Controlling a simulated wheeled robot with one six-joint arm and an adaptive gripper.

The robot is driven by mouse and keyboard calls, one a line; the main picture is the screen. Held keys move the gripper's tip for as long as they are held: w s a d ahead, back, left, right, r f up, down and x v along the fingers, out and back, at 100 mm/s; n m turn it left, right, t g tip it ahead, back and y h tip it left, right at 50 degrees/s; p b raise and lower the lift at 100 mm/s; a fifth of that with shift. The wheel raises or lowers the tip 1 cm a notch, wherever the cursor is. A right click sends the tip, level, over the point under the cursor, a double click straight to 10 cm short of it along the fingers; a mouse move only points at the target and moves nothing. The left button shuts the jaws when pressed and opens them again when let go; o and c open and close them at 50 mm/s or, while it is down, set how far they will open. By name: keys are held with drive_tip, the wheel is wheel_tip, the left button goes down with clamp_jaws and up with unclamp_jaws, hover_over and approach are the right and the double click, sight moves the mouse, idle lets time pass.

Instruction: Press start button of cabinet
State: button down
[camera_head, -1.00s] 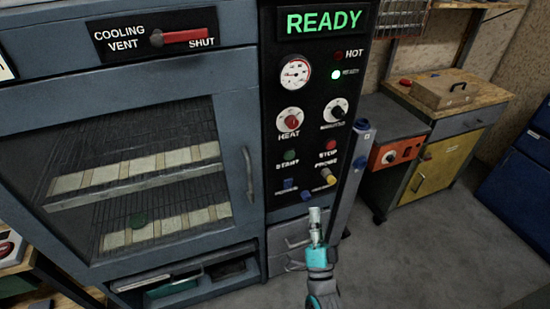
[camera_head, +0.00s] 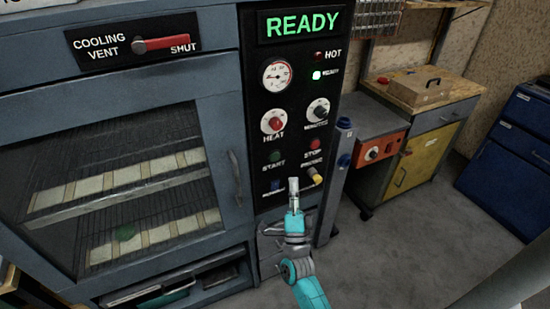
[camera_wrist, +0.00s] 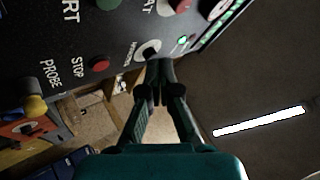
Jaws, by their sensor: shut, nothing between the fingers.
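The blue-grey cabinet (camera_head: 222,99) has a black control panel (camera_head: 300,95) on its right side. The green start button (camera_head: 274,156) sits on the panel's lower left, above its START label. It shows partly at the top of the wrist view (camera_wrist: 106,3). The red stop button (camera_head: 315,145) is to its right and also shows in the wrist view (camera_wrist: 99,63). My gripper (camera_head: 293,185) is shut and empty, in front of the lower panel, below and right of the start button. In the wrist view its closed fingers (camera_wrist: 160,70) point toward the panel's edge.
A yellow probe knob (camera_head: 315,175) and a blue switch (camera_head: 275,185) are close to my gripper. Heat (camera_head: 272,122) and minutes (camera_head: 318,109) dials are above. A workbench with a yellow door (camera_head: 419,163) stands right. The grey floor (camera_head: 400,250) there is clear.

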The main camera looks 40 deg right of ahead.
approach(278, 153)
drive_tip(key=shift+s+r+x, duration=0.1)
drive_tip(key=shift+s+x, duration=0.05)
drive_tip(key=shift+x, duration=0.75)
drive_tip(key=shift+s+r+x, duration=0.15)
drive_tip(key=shift+x, duration=0.75)
drive_tip(key=shift+s+r+x, duration=0.1)
drive_tip(key=shift+s+x, duration=0.05)
drive_tip(key=shift+x, duration=0.75)
drive_tip(key=shift+w+d, duration=0.1)
drive_tip(key=shift+w, duration=0.1)
drive_tip(key=shift+w, duration=0.2)
drive_tip(key=shift+w+d, duration=0.15)
drive_tip(key=shift+w, duration=0.2)
drive_tip(key=shift+s, duration=0.1)
drive_tip(key=shift+s+a, duration=0.2)
drive_tip(key=shift+s, duration=0.5)
drive_tip(key=shift+s+a, duration=0.25)
drive_tip(key=shift+s, duration=0.55)
drive_tip(key=shift+s+a, duration=0.2)
drive_tip(key=shift+s, duration=0.6)
drive_tip(key=shift+s+a, duration=0.25)
drive_tip(key=shift+s, duration=0.55)
